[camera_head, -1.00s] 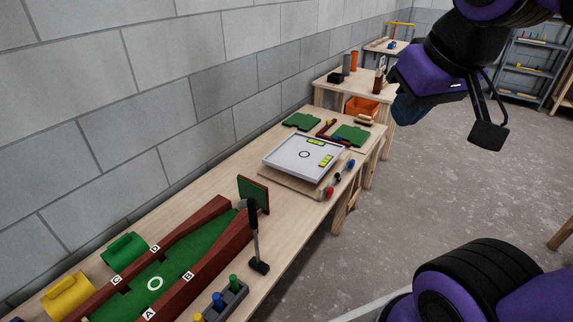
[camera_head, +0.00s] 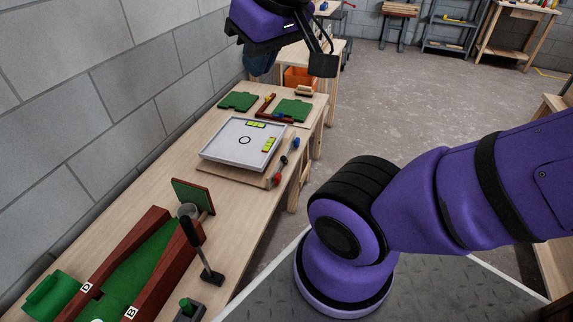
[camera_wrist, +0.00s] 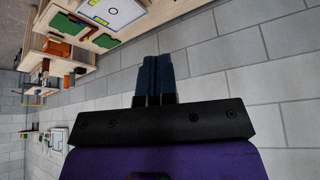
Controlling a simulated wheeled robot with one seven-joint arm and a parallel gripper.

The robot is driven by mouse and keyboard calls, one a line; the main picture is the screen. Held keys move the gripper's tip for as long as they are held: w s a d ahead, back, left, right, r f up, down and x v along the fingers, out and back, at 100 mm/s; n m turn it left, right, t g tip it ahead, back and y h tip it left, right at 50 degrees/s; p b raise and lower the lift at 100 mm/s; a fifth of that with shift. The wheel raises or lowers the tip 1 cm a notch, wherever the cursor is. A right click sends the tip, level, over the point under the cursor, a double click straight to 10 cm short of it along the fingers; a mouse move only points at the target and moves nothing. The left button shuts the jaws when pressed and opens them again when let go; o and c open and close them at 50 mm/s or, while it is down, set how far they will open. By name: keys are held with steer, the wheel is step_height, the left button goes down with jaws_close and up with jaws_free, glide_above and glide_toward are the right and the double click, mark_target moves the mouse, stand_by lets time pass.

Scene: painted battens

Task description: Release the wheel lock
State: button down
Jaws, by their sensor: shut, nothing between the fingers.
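My gripper (camera_wrist: 156,75) shows in the wrist view with its two dark blue fingers together and nothing between them. In the head view its blue end (camera_head: 262,66) hangs at the top, in front of the far part of the bench, and is partly hidden by my wrist. I cannot pick out a wheel or a wheel lock for certain in either view. A white panel with small fittings (camera_wrist: 56,138) is on or near the wall at the lower left of the wrist view; its details are too small to tell.
A long wooden bench (camera_head: 150,178) runs along the block wall. It bears a white tray (camera_head: 215,150), a green-floored wooden channel (camera_head: 128,262), a dark-handled tool (camera_head: 196,248) and green plates (camera_head: 292,110). An orange bin (camera_head: 299,77) is behind. Grey floor (camera_head: 400,95) is open to the right.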

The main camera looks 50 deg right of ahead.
steer(key=w+d+f+m+t+h, duration=0.1)
steer(key=w+d+f+h, duration=0.15)
steer(key=w+d, duration=0.65)
steer(key=w+d+f+m+h, duration=0.15)
steer(key=w+d+f, duration=0.3)
steer(key=w, duration=0.75)
steer(key=w+d+f+m+t+y, duration=0.1)
steer(key=w+d+f, duration=0.4)
steer(key=d+f, duration=0.35)
steer(key=w+d+f+m+t+y, duration=0.1)
steer(key=w+d+f, duration=0.4)
steer(key=d+f, duration=0.4)
steer(key=s+d+f+m+t+y, duration=0.1)
steer(key=s+d+f+m+t, duration=0.15)
steer(key=f, duration=0.95)
steer(key=s+d+f+m+t+y, duration=0.1)
steer(key=s+d+f+t, duration=0.2)
steer(key=f, duration=0.9)
steer(key=s+a+f+m+t+h, duration=0.4)
steer(key=s+f+m, duration=0.5)
steer(key=s+f, duration=0.4)
step_height(320, 180, down, 2)
steer(key=shift+s+f+m+t, duration=0.1)
steer(key=shift+s+m+t, duration=0.25)
steer(key=shift+t, duration=0.5)
steer(key=shift+w, duration=0.1)
